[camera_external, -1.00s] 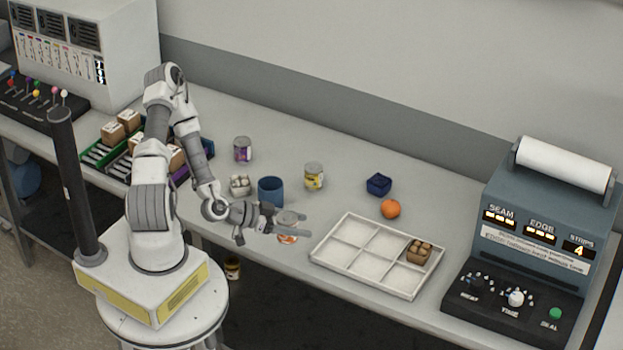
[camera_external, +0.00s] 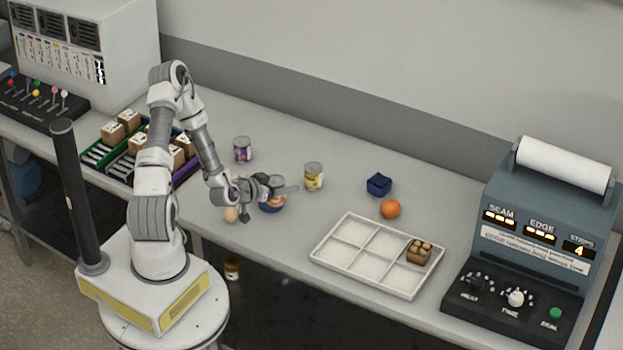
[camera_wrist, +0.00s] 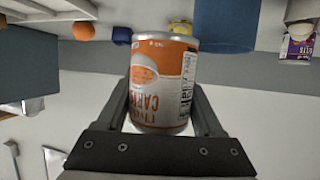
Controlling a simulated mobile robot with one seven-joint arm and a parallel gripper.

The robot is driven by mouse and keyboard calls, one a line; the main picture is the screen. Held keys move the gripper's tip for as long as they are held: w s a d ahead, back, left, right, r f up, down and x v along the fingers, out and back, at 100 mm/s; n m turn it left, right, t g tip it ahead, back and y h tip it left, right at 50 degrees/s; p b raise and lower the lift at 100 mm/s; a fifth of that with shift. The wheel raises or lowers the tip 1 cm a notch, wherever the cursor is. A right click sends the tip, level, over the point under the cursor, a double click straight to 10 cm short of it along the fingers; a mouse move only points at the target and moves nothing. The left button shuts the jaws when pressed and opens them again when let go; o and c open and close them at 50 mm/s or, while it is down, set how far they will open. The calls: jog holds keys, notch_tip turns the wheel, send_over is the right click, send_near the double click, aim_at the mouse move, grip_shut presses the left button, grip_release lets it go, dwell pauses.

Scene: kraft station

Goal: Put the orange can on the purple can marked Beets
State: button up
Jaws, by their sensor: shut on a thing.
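My gripper (camera_external: 284,191) is shut on the orange can (camera_external: 273,207), which has a carrot label. In the wrist view the orange can (camera_wrist: 160,85) sits between both fingers, its label upside down in the picture. In the external view the can is partly hidden by the gripper, above the counter near the blue cup. The purple can (camera_external: 242,150) stands upright on the counter, behind and left of my gripper, with nothing on top. It also shows at the right edge of the wrist view (camera_wrist: 298,48).
The blue cup (camera_wrist: 227,25) is close to the held can. A yellow can (camera_external: 313,177) stands to the right. A small beige round object (camera_external: 231,214) lies near the front edge. A divided white tray (camera_external: 330,262), a blue box (camera_external: 379,184) and an orange fruit (camera_external: 390,208) are farther right.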

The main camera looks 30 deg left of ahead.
jog(key=w+a+r+n+g+y+b, duration=0.25)
jog(key=w+a+r+n+y, duration=0.3)
jog(key=w+a, duration=0.35)
jog(key=w+a+r+n+g+y+b, duration=0.1)
jog(key=w+a+r+n+y+b, duration=0.25)
jog(key=w+a+n+y, duration=0.35)
jog(key=w+a+f+m+p, duration=0.1)
jog(key=w+a+f, duration=0.2)
jog(key=a+f, duration=0.7)
jog(key=shift+w+a+p, duration=0.2)
jog(key=shift+a+p, duration=0.1)
jog(key=shift+a, duration=1.05)
jog(key=shift+f, duration=0.2)
jog(key=o, duration=1.5)
jog(key=shift+r, duration=0.1)
